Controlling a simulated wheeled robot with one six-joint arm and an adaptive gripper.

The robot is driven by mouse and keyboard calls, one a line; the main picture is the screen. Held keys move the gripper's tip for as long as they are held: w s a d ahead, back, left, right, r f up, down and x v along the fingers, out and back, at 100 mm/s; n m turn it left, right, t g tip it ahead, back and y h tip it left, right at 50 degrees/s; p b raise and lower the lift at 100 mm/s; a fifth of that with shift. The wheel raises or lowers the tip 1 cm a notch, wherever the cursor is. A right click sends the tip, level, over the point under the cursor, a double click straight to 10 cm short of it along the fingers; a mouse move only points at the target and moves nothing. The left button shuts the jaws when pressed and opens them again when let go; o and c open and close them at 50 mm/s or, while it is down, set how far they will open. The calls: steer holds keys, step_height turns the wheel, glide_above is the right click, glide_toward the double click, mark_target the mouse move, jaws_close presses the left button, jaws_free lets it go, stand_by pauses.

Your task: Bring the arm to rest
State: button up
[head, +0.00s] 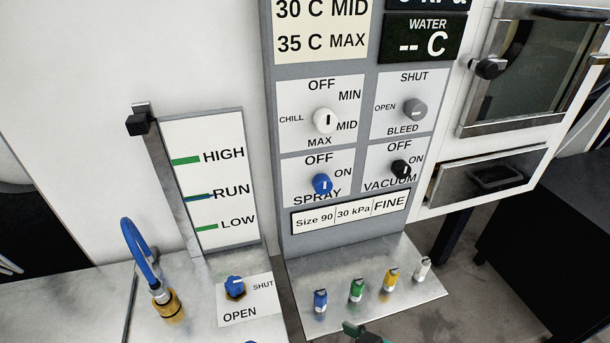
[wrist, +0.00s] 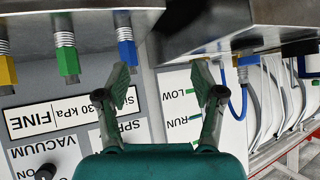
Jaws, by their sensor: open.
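My gripper (wrist: 160,78) shows in the wrist view with its two fingers spread wide and nothing between them. The teal gripper body fills the bottom of that view. In the head view only a small dark green and grey part of my gripper (head: 362,334) shows at the bottom edge, just in front of the shelf with the coloured fittings. The rest of my arm is hidden there. The wrist view is upside down, with the panel lettering inverted beyond the fingers.
A metal shelf (head: 342,292) carries blue (head: 320,300), green (head: 357,290), yellow (head: 391,279) and white (head: 423,269) fittings. Behind it stands the knob panel (head: 300,246). A level gauge (head: 208,180), blue hose (head: 140,250) and blue valve (head: 235,285) are left. A cabinet (head: 450,140) stands right.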

steer(key=s+d+f+m+t+h, duration=0.2)
steer(key=s+d+f+m+h, duration=0.15)
steer(key=s, duration=0.25)
steer(key=s+d+f+m+t+h, duration=0.25)
steer(key=s+d+f, duration=0.2)
steer(key=s, duration=0.25)
steer(key=s+d+r+t, duration=0.1)
steer(key=s+d+r, duration=0.1)
steer(key=s, duration=0.5)
steer(key=s+d+r+t+h, duration=0.1)
steer(key=s+d+r, duration=0.1)
steer(key=s+r, duration=0.2)
steer(key=s, duration=0.3)
steer(key=shift+r+m, duration=0.3)
steer(key=shift+r, duration=0.1)
